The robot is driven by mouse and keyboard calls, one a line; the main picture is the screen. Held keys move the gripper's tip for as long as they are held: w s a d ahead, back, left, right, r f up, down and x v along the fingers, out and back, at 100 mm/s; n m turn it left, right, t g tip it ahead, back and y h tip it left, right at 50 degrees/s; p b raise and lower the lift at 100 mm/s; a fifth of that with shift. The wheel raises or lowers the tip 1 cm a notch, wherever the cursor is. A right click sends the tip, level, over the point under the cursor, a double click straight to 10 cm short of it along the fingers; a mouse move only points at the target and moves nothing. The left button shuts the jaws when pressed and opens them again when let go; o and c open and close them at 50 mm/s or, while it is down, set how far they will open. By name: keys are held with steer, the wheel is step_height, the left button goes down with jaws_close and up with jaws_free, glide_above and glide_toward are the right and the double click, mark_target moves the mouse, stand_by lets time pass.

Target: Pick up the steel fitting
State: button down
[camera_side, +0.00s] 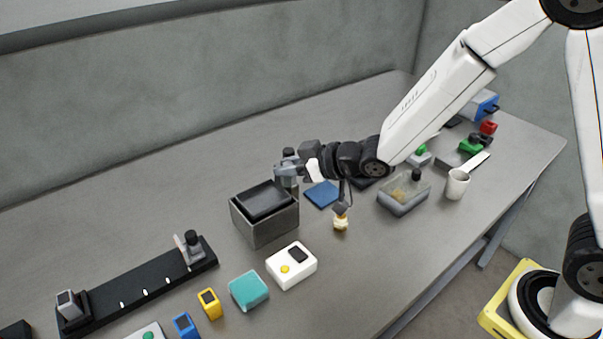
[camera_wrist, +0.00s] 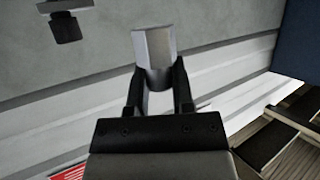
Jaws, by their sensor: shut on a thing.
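The steel fitting (camera_wrist: 152,45), a silver piece with flat hexagonal-looking faces, is between my fingertips in the wrist view. My gripper (camera_wrist: 158,82) is shut on its lower part, and the rest sticks out past the fingers. In the side view my gripper (camera_side: 290,167) is above the table, behind the grey open box. The fitting is too small and crowded there to make out clearly. A dark-capped bottle-like thing stands close to the gripper in that view; I cannot tell whether they touch.
The grey box (camera_side: 265,229) holds a dark tray. A blue pad (camera_side: 322,194), a clear container (camera_side: 402,194) and a white cup (camera_side: 457,184) lie to the right. A white box (camera_side: 291,265), a teal block (camera_side: 248,290) and a black rail (camera_side: 140,288) are nearer. The back left table is clear.

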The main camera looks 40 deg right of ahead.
steer(key=shift+s+d+r, duration=0.2)
steer(key=shift+s+r, duration=0.15)
steer(key=shift+s, duration=0.45)
steer(key=shift+s+d+r, duration=0.2)
steer(key=shift+s+r, duration=0.2)
steer(key=shift+s, duration=0.35)
steer(key=shift+s+d+r, duration=0.2)
steer(key=shift+s+r, duration=0.15)
steer(key=shift+s, duration=0.45)
